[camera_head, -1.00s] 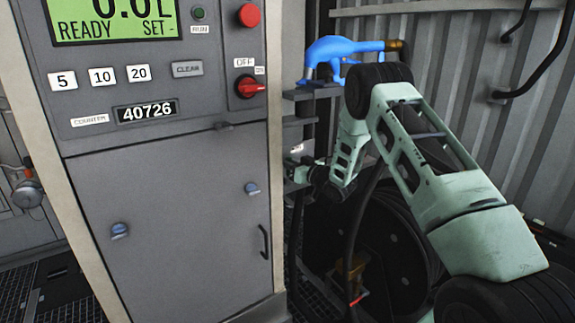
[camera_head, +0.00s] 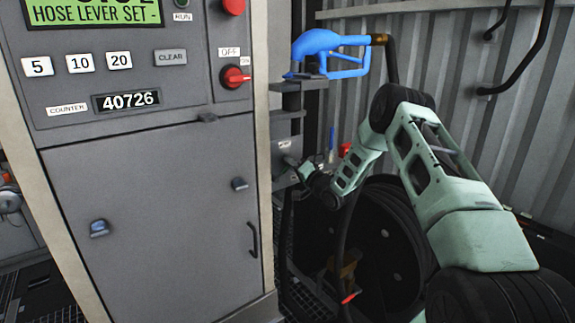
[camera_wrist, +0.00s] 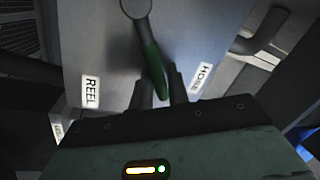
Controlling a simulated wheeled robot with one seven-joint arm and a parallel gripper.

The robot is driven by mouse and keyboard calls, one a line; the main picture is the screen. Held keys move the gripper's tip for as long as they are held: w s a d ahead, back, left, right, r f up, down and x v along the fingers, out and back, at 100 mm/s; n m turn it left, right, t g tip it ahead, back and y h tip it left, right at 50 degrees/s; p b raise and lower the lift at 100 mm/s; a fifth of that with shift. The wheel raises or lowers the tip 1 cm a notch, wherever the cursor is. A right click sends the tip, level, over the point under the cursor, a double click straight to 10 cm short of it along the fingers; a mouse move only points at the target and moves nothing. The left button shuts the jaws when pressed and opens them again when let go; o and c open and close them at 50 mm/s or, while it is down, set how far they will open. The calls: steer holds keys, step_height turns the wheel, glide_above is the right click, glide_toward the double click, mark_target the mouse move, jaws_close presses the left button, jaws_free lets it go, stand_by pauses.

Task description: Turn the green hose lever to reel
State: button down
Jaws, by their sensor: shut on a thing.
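In the wrist view the green hose lever (camera_wrist: 154,70) hangs from a round pivot on a grey plate. Its tip lies between the white REEL label (camera_wrist: 91,92) on the left and the HOSE label (camera_wrist: 200,78) on the right, a little nearer HOSE. My gripper (camera_wrist: 160,88) is shut on the lever, with one dark finger on each side of it near the tip. In the head view my gripper (camera_head: 297,172) is small beside the cabinet's right edge, and the lever cannot be made out there.
The grey pump cabinet (camera_head: 150,200) stands left of my arm; its display (camera_head: 93,14) reads HOSE LEVER SET. A blue nozzle (camera_head: 318,42) rests on a bracket above my gripper. A black hose reel (camera_head: 385,235) is behind and below my arm.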

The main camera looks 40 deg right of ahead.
steer(key=shift+d+f+m+h+b, duration=0.15)
steer(key=shift+f+m+h+b, duration=0.35)
steer(key=shift+m, duration=0.75)
steer(key=shift+d+f+m+h+b, duration=0.2)
steer(key=shift+f+m, duration=0.65)
steer(key=shift+m, duration=0.45)
steer(key=shift+d+f+m+h+b, duration=0.1)
steer(key=shift+f+m+h+b, duration=0.4)
steer(key=shift+m, duration=0.75)
steer(key=shift+f, duration=0.2)
steer(key=c, duration=1.4)
jaws_free()
steer(key=s+f, duration=0.3)
steer(key=s, duration=1.4)
steer(key=shift+d, duration=0.25)
steer(key=shift+f, duration=0.1)
